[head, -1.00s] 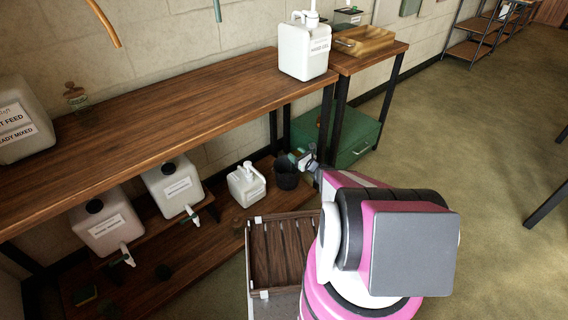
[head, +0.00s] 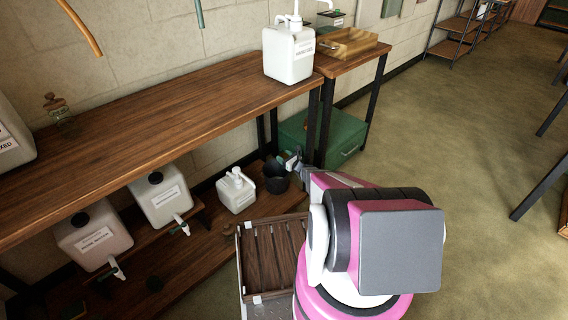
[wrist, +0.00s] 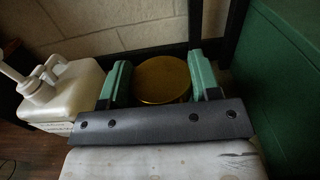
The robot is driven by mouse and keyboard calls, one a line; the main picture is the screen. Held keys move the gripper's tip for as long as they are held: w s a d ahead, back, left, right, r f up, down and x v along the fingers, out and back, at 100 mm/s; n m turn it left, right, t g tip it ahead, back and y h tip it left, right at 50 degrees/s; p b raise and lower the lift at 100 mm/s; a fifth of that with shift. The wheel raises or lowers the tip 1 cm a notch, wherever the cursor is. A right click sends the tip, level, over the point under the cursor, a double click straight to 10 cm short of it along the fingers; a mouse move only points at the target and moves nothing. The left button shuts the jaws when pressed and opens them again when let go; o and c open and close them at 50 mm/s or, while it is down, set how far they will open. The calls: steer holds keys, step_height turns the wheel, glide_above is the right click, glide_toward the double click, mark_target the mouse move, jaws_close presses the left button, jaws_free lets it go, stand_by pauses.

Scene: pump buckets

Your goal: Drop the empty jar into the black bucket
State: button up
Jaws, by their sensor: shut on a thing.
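The black bucket (head: 276,181) stands on the low wooden shelf, right of a white pump jug (head: 236,190). My gripper (head: 293,161) is just above and to the right of the bucket's rim in the head view. In the wrist view, a jar with a round gold lid (wrist: 163,79) sits between the two green fingers (wrist: 160,82), and the gripper is shut on it. The jar's body is hidden below the lid, so I cannot tell whether it is empty. The bucket is hidden in the wrist view.
A green cabinet (head: 338,142) stands close to the right of my gripper. The wooden bench (head: 150,115) is above the low shelf. A slatted wooden crate (head: 270,262) lies in front. Two white containers with taps stand at left. The floor at right is open.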

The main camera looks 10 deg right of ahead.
steer(key=shift+f, duration=2)
steer(key=o, duration=1.4)
steer(key=shift+s, duration=0.15)
